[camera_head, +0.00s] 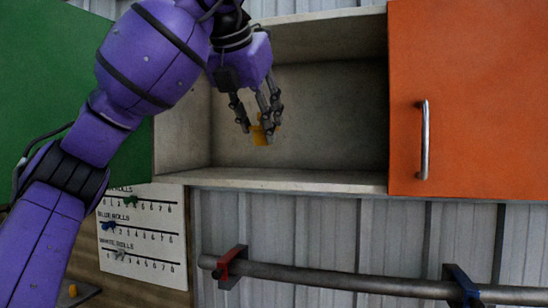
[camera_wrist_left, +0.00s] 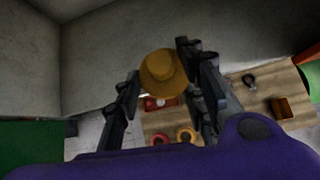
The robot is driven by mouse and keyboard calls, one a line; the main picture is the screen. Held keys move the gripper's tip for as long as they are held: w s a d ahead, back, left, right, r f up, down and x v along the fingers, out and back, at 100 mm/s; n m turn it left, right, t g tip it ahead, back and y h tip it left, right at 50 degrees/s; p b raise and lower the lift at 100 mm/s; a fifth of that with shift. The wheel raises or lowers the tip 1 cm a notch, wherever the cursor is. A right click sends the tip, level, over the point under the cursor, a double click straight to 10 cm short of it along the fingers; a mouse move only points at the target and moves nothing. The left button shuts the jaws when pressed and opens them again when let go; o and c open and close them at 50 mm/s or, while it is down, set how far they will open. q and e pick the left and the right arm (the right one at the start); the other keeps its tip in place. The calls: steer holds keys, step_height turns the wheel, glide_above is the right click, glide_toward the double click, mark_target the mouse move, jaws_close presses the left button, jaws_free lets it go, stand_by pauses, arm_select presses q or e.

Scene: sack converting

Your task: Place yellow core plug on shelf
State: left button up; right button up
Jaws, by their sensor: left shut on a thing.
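The yellow core plug (camera_head: 262,134) is held between the fingers of my left gripper (camera_head: 258,122), inside the opening of a wall shelf (camera_head: 290,180). In the left wrist view the plug (camera_wrist_left: 163,75) is round with a stepped, brim-like edge, and the fingers (camera_wrist_left: 165,85) stand on both sides of it. The plug appears to be above the shelf board; whether it touches the board cannot be told. The shelf compartment is otherwise empty in the head view. My right gripper is not in view.
An orange cabinet door (camera_head: 465,100) with a metal handle is right of the shelf; a green panel (camera_head: 50,70) is left. Below run a grey bar (camera_head: 340,281) on red and blue brackets and a rolls chart (camera_head: 145,235). The wrist view shows a wooden table (camera_wrist_left: 250,95) below.

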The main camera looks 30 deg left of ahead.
arm_select(q)
steer(key=w+a, duration=0.1)
steer(key=w, duration=0.2)
steer(key=w+f, duration=0.1)
steer(key=w, duration=0.3)
steer(key=w+a+f, duration=0.1)
steer(key=w, duration=0.3)
steer(key=shift+w+a+f, duration=0.1)
steer(key=shift+a+f, duration=0.15)
steer(key=shift+a, duration=0.05)
steer(key=shift+f, duration=1.95)
steer(key=shift+w+a+f, duration=0.1)
steer(key=shift+w+f, duration=0.05)
steer(key=shift+f, duration=0.1)
steer(key=o, duration=1.2)
steer(key=shift+f, duration=0.15)
